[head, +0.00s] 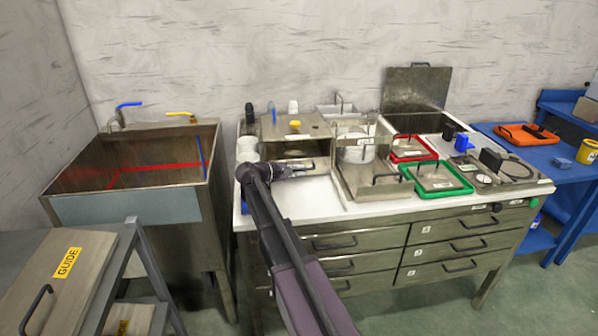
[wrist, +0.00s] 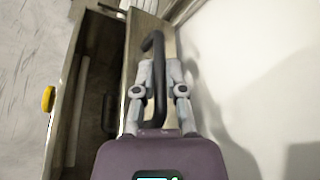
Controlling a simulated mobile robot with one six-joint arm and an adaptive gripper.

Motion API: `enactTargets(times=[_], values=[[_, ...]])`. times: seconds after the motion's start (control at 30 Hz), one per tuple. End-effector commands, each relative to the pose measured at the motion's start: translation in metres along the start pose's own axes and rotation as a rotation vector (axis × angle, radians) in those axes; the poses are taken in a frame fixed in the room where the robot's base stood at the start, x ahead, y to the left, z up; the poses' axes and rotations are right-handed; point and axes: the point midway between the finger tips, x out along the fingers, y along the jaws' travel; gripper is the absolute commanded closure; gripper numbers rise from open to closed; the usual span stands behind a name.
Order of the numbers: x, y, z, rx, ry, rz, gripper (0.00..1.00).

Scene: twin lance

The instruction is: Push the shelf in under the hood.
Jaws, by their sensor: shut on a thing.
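The hood (head: 280,126) is a metal box at the back left of the white-topped bench, open at its front. The shelf (wrist: 140,33) shows in the wrist view as a metal strip along the hood's open side, bearing a black bar handle (wrist: 156,44). My gripper (wrist: 157,92) is shut on that handle, one finger on each side. In the head view my gripper (head: 290,169) is just in front of the hood opening. There my arm and gripper hide much of the shelf, and I cannot tell how far it stands out. The hood's inside is dark.
A yellow knob (head: 295,124) sits on the hood. To its right are a metal box (head: 378,180) with a handle, a red tray (head: 412,148) and a green tray (head: 437,180). A sink (head: 140,165) stands left. The white bench top (head: 310,200) is clear before the hood.

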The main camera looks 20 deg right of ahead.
Motion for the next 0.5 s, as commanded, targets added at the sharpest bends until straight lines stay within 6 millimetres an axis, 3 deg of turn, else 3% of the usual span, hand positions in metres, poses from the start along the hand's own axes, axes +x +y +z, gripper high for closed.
enactTargets(times=[0.23,0.5], values=[[0.01,0.017,-0.023,0.0,-0.001,0.0,1.0],[0.011,0.019,-0.025,0.0,0.002,0.004,1.0]])
